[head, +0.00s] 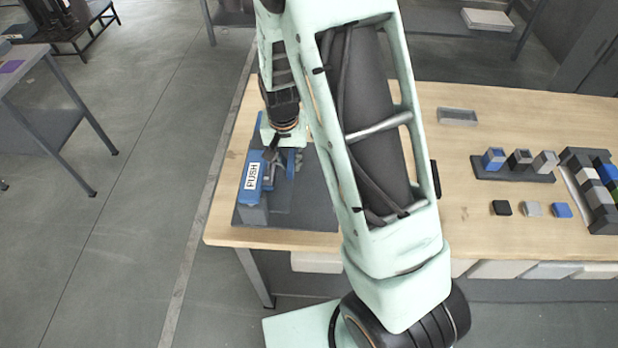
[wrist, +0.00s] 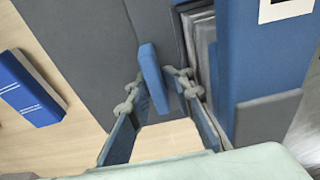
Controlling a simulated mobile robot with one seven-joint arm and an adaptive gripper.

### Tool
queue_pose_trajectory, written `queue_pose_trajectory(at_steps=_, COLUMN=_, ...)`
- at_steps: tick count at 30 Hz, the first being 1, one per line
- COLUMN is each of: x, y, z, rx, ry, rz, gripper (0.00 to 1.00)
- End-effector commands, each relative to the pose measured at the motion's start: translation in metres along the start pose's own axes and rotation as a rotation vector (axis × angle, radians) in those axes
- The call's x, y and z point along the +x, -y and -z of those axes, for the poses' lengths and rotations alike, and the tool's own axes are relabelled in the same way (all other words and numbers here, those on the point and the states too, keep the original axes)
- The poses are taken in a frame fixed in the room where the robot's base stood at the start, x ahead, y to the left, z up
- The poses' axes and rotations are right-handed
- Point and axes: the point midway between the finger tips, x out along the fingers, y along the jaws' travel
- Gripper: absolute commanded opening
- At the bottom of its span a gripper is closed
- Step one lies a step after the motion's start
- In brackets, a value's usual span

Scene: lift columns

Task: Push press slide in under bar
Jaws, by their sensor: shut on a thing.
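The press stands on a dark grey base plate (head: 310,203) at the left end of the wooden table. Its blue bar (head: 252,172) carries a white PUSH label and rests on a grey block; the bar also fills the right side of the wrist view (wrist: 260,70). Light grey layered parts, perhaps the slide (wrist: 203,50), show just left of the bar. My gripper (head: 284,163) is beside the bar, pointing down. In the wrist view its fingers (wrist: 155,92) are on either side of an upright blue tab (wrist: 152,75), shut on it. The slide's depth under the bar is hidden.
A blue box (wrist: 28,90) lies on the wood at the left of the wrist view. Farther right are a grey tray (head: 457,117), a dark rack with several blocks (head: 512,174) and loose small blocks (head: 532,209). My arm hides the table's middle.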

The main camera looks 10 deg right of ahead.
Motion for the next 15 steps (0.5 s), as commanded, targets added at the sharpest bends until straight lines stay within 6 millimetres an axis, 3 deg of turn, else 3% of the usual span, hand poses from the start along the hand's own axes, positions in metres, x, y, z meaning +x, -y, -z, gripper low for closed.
queue_pose_trajectory(at_steps=2, x=0.0051, y=-0.0017, z=-0.009, rx=-0.002, ry=0.02, rz=-0.007, gripper=0.03)
queue_pose_trajectory(at_steps=3, x=0.0051, y=-0.0017, z=-0.009, rx=-0.002, ry=0.02, rz=-0.007, gripper=0.19)
queue_pose_trajectory(at_steps=5, x=0.0051, y=-0.0017, z=-0.009, rx=-0.002, ry=0.02, rz=-0.007, gripper=0.25)
queue_pose_trajectory(at_steps=15, x=-0.0003, y=-0.0012, z=-0.0055, rx=-0.002, ry=0.013, rz=-0.005, gripper=0.25)
